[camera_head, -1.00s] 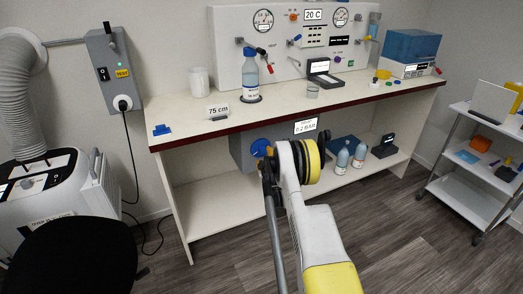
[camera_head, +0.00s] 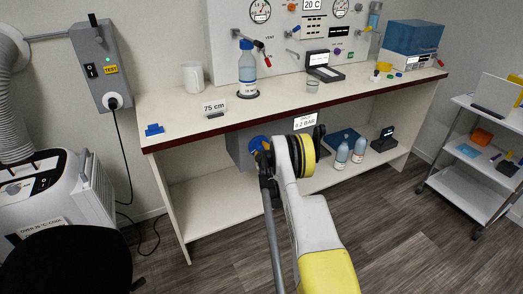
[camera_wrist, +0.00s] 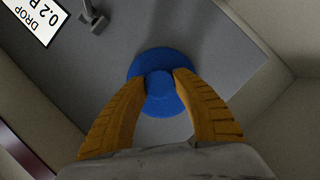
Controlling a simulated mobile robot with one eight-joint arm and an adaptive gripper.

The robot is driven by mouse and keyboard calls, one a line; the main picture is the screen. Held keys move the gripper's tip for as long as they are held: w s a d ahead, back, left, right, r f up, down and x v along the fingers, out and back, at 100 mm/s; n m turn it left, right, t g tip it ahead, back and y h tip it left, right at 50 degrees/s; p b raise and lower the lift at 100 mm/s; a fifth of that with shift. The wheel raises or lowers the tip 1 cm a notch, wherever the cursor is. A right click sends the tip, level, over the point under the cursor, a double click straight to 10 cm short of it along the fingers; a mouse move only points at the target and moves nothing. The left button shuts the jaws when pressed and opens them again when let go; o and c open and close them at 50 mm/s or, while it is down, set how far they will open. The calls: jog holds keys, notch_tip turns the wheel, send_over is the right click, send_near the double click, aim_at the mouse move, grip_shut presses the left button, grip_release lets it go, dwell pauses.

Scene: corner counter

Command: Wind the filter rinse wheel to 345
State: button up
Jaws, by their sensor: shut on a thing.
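The blue wheel (camera_wrist: 160,63) sits on the front of a grey box under the counter. In the wrist view, the two yellow fingers of my gripper (camera_wrist: 160,88) are shut on its round raised hub, one on each side. In the head view, the blue wheel (camera_head: 259,143) shows just left of my wrist, which partly hides the grey box (camera_head: 238,152). No angle mark on the wheel is legible.
A small grey lever (camera_wrist: 93,18) stands on the box near the wheel. The counter edge (camera_head: 230,127) runs above my arm. Two bottles (camera_head: 342,154) and a dark device stand on the lower shelf to the right. The lower shelf at left is clear.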

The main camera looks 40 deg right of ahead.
jog(key=shift+m, duration=0.3)
jog(key=shift+d+r+m+y, duration=0.1)
jog(key=shift+m+y, duration=0.7)
jog(key=shift+m, duration=0.3)
jog(key=m+y, duration=0.2)
jog(key=m, duration=0.1)
jog(key=shift+d+m+y, duration=0.1)
jog(key=shift+m+y, duration=0.2)
jog(key=m+y, duration=0.2)
jog(key=m, duration=0.1)
jog(key=shift+m+t+y, duration=0.6)
jog(key=shift+m+y, duration=0.3)
jog(key=shift+m, duration=0.4)
jog(key=o, duration=1.2)
